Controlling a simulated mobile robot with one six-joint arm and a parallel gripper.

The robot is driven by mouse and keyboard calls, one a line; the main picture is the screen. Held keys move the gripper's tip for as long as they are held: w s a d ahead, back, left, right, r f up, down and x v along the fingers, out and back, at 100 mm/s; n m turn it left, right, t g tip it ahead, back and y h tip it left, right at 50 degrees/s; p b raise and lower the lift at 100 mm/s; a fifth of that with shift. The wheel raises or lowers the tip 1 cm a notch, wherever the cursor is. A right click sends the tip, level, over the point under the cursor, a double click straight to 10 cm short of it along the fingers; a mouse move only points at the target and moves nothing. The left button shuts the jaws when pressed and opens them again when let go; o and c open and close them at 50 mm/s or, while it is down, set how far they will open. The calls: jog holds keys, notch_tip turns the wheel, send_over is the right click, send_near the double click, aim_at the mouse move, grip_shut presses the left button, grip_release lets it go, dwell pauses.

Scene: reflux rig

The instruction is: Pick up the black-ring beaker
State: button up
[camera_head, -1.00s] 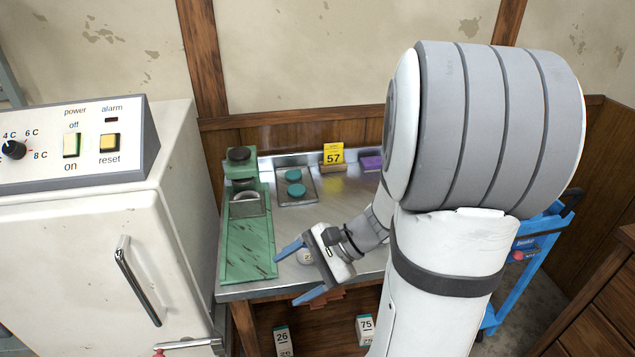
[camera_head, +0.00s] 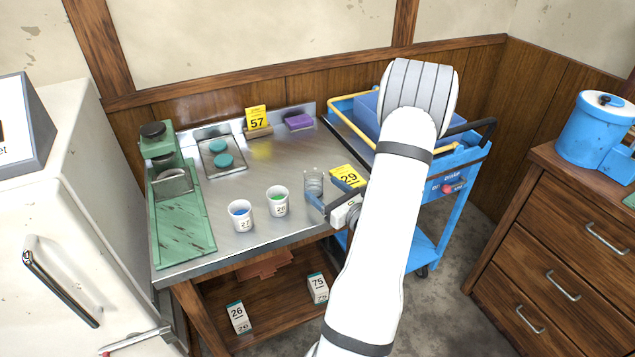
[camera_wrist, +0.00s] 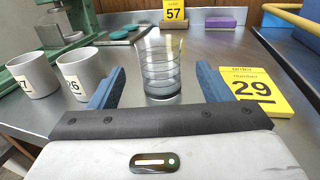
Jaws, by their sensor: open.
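A clear glass beaker (camera_head: 314,180) with thin dark lines around it and a dark bottom stands upright on the metal bench; I take it as the black-ring beaker. In the wrist view the beaker (camera_wrist: 162,58) is straight ahead, centred between my fingers. My gripper (camera_wrist: 160,72) is open with blue fingers, one on each side of the beaker's near side, with gaps showing on both sides. In the head view my gripper (camera_head: 328,196) is low at the beaker's right front. Nothing is held.
White cups 27 (camera_head: 241,215) and 26 (camera_head: 277,201) stand left of the beaker. A yellow 29 sign (camera_head: 347,178) is close on its right. Behind are a 57 sign (camera_head: 257,121) and a purple block (camera_head: 298,121). A green stand (camera_head: 183,232) is at left, a blue cart (camera_head: 455,175) at right.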

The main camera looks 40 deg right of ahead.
aim_at(310, 177)
jog(key=w, duration=0.7)
jog(key=shift+r+p, duration=0.15)
jog(key=shift+p, duration=0.25)
jog(key=shift+s, duration=0.1)
jog(key=c, duration=1.1)
jog(key=shift+r, duration=0.1)
jog(key=shift+r, duration=4.5)
jog(key=shift+r+p, duration=1.8)
jog(key=shift+r, duration=1.1)
